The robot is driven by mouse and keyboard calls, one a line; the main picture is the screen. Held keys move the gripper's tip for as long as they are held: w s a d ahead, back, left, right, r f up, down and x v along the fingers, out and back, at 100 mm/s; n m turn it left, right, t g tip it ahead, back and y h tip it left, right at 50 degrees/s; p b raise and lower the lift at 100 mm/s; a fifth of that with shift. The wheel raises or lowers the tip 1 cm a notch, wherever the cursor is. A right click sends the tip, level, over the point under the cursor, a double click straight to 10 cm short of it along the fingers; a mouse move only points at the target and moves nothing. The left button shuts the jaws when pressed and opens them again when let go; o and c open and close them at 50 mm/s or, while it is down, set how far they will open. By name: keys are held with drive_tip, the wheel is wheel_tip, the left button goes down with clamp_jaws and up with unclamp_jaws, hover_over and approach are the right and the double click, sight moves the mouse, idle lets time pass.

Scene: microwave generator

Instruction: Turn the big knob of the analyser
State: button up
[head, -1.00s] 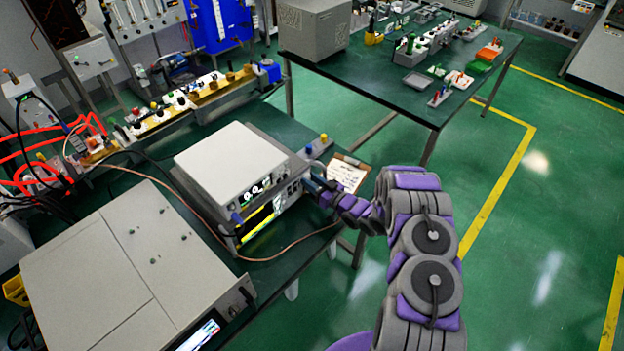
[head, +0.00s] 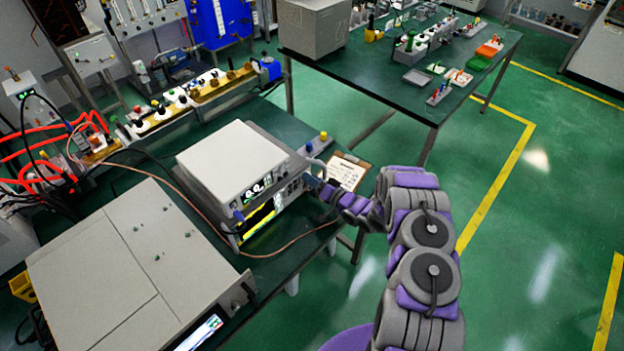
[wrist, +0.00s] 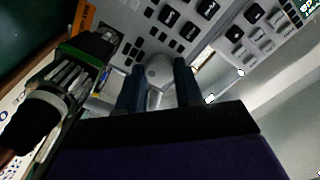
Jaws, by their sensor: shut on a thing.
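The analyser (head: 230,160) is a pale box with lit displays on its front, standing on the dark green table. In the wrist view its front panel (wrist: 215,50) fills the top, with several dark buttons. The big knob (wrist: 158,70) is a rounded grey shape between my two dark fingers. My gripper (wrist: 160,88) is shut on the knob, one finger on each side. In the head view my arm reaches in from the right to the analyser's right front side, and the knob and fingertips cannot be made out there.
A larger grey instrument (head: 135,265) stands at the front left of the table. A clipboard (head: 345,172) lies behind my wrist. A brown cable (head: 275,250) runs in front of the analyser. In the wrist view a dark, green-edged object (wrist: 75,75) is close on the left.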

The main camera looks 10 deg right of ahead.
drive_tip(key=shift+w+d+r, duration=0.15)
drive_tip(key=shift+d, duration=0.05)
drive_tip(key=o, duration=0.6)
drive_tip(key=shift+o, duration=0.8)
drive_tip(key=v, duration=1.7)
drive_tip(key=shift+d+p, duration=0.15)
drive_tip(key=shift+p, duration=0.15)
